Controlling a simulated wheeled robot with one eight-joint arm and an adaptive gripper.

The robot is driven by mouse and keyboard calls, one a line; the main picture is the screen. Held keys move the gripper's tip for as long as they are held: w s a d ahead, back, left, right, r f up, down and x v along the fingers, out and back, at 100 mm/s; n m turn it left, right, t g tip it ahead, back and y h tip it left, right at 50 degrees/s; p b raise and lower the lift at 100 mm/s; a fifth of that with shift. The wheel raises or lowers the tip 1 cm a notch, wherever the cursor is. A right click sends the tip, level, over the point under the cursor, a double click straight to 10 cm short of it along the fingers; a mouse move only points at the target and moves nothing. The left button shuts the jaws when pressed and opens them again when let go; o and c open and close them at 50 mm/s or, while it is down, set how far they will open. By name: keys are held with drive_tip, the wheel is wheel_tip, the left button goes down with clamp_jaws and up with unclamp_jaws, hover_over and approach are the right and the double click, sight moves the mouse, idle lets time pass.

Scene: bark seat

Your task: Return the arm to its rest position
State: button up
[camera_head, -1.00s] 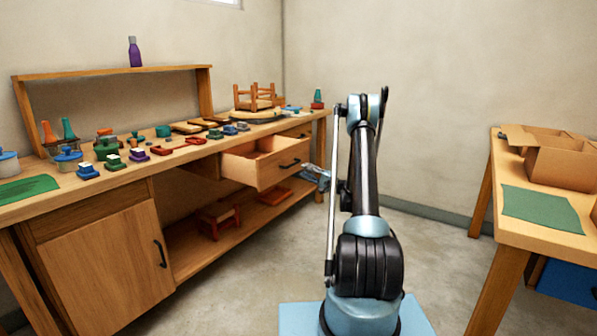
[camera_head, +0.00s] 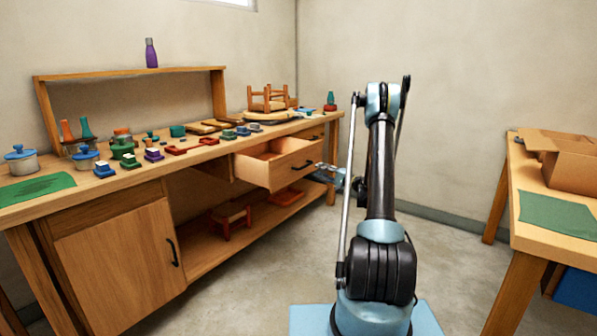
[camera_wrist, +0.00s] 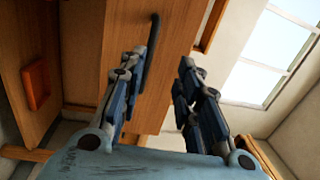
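My arm (camera_head: 382,180) stands upright in the middle of the head view and reaches back toward the workbench. My gripper (camera_head: 328,172) is partly hidden behind the arm there, just right of the open drawer (camera_head: 280,165) and its dark handle (camera_head: 303,165). In the wrist view the two blue fingers of my gripper (camera_wrist: 164,62) are spread apart with nothing between them. The drawer's wooden front (camera_wrist: 172,70) fills the background, and the dark handle (camera_wrist: 153,50) shows beside the left finger. I cannot tell whether they touch.
The workbench (camera_head: 110,195) holds several pots and small coloured pieces, with an upturned stool (camera_head: 270,100) at its far end. A second table (camera_head: 540,240) with a cardboard box (camera_head: 575,165) stands right. Floor between them is clear.

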drive_tip(key=s+a+r+n+g+h, duration=0.35)
drive_tip(key=s+a+r, duration=0.25)
drive_tip(key=s+r, duration=0.35)
drive_tip(key=s+a+r+n+g+h, duration=0.1)
drive_tip(key=s+r+g+h, duration=0.2)
drive_tip(key=s, duration=1.4)
drive_tip(key=s+d+f+h, duration=0.3)
drive_tip(key=s, duration=0.8)
drive_tip(key=s+d+f+n+g+h, duration=0.1)
drive_tip(key=s+d+f+h, duration=0.2)
drive_tip(key=s, duration=0.8)
drive_tip(key=s+d+f+n+g+h, duration=0.1)
drive_tip(key=s+d+f+h, duration=0.2)
drive_tip(key=s, duration=0.9)
drive_tip(key=shift+d+f, duration=0.4)
drive_tip(key=shift+d, duration=0.7)
drive_tip(key=shift+n+g, duration=0.25)
drive_tip(key=shift+w+f, duration=0.2)
drive_tip(key=shift+w, duration=0.3)
